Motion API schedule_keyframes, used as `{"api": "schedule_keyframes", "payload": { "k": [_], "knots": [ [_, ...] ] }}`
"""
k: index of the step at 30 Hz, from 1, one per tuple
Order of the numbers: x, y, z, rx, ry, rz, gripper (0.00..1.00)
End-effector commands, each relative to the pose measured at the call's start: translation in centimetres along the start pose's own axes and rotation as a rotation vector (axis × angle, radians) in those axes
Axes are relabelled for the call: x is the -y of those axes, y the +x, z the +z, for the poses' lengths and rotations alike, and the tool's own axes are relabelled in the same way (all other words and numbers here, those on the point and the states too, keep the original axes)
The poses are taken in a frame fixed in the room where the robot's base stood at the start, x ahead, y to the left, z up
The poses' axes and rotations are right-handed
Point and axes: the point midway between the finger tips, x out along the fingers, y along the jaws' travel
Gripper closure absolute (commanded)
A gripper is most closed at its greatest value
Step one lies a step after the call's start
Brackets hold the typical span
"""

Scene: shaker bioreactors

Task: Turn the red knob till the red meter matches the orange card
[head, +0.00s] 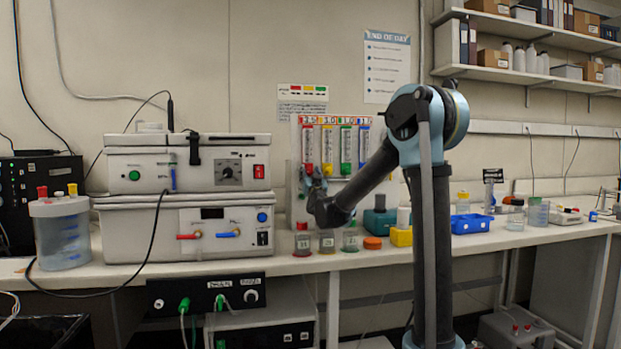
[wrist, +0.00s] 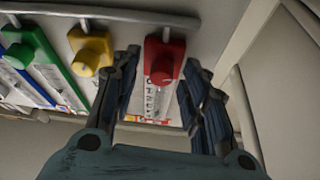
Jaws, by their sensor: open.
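The red knob (wrist: 163,62) shows in the wrist view at the bottom of the red meter, with my open gripper (wrist: 162,68) around it, one finger on each side. Gaps show between the fingers and the knob. The red meter (head: 308,144) is the leftmost of several coloured meters. Its reading is too small to tell. I cannot clearly make out an orange card.
The yellow knob (wrist: 91,52) and green knob (wrist: 29,46) sit beside the red one in the wrist view. Small jars, including a red-topped jar (head: 302,240), stand below the panel. Stacked white instruments (head: 185,200) stand to the left.

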Motion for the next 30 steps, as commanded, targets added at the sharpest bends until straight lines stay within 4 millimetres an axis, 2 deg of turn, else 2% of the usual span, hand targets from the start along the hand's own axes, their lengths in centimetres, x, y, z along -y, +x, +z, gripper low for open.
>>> {"api": "schedule_keyframes", "payload": {
  "k": [8, 18, 30],
  "knots": [
    [0.0, -2.1, 0.1, 0.000, 0.000, -0.001, 0.59],
    [-0.1, -6.9, 0.1, 0.001, 0.000, 0.000, 0.59],
    [-0.2, -7.3, 0.2, 0.004, 0.003, 0.001, 0.59]
  ]
}}
